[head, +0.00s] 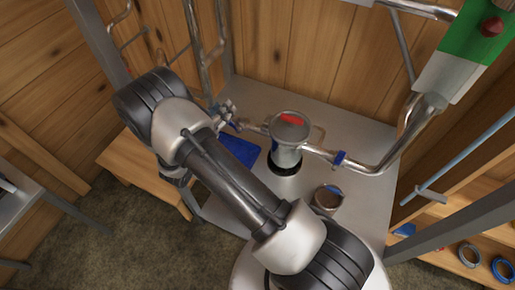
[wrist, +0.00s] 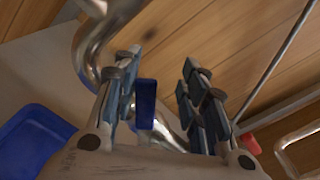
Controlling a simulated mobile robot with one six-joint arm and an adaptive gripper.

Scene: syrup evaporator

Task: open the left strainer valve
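The strainer (head: 287,140) is a metal canister with a red mark on its lid, standing on the metal table with a pipe on each side. My gripper (head: 226,112) is at the pipe on its left, and the left valve there is largely hidden in the head view. In the wrist view my gripper (wrist: 160,68) is open. A blue valve handle (wrist: 146,102) shows in the gap between the fingers, nearer the left finger. I cannot tell whether they touch. The right valve (head: 339,158) has a blue handle on the right pipe.
A blue tray (head: 240,149) lies on the table below my gripper. A small metal cup (head: 328,196) stands in front of the strainer. Vertical pipes (head: 205,50) rise behind my arm along the wooden wall. A shelf with rings (head: 470,255) is at the right.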

